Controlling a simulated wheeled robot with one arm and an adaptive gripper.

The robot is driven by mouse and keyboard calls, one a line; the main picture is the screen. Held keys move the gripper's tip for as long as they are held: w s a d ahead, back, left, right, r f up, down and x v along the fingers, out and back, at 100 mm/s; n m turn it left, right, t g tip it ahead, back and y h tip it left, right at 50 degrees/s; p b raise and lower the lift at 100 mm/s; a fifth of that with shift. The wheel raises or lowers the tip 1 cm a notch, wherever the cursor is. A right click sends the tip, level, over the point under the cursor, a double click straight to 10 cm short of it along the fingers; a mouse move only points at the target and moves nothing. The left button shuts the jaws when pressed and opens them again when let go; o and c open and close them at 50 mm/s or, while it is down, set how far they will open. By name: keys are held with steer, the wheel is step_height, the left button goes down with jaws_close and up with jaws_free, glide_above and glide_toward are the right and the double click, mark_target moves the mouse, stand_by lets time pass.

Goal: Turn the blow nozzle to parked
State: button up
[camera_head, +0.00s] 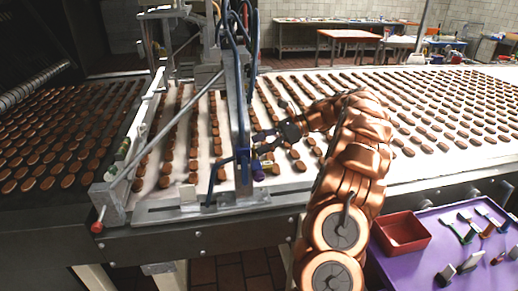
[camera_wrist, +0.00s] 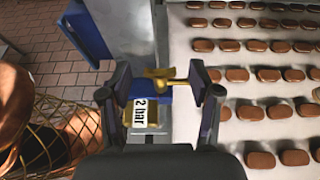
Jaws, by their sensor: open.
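My gripper (camera_head: 262,144) is open beside the grey upright post of the machine frame over the belt. In the wrist view, my gripper (camera_wrist: 160,80) has its two dark fingers spread apart on either side of a small brass fitting (camera_wrist: 158,74) with a short arm pointing right. This fitting looks like the blow nozzle, but I cannot be sure. I see no finger touching the fitting. In the head view the fitting is too small to make out; a blue bracket (camera_head: 228,163) shows on the post.
Rows of brown biscuits cover the pale belt (camera_head: 290,184). A purple table (camera_head: 420,262) with a red tray (camera_head: 401,247) and small tools stands at the lower right.

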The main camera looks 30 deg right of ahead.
steer(key=shift+s+f+m+t+b, duration=0.15)
steer(key=shift+m+t+b, duration=0.3)
steer(key=shift+b, duration=0.4)
steer(key=shift+s+a+m+t+h+b, duration=0.1)
steer(key=shift+m+t+h+b, duration=0.55)
steer(key=shift+b, duration=0.7)
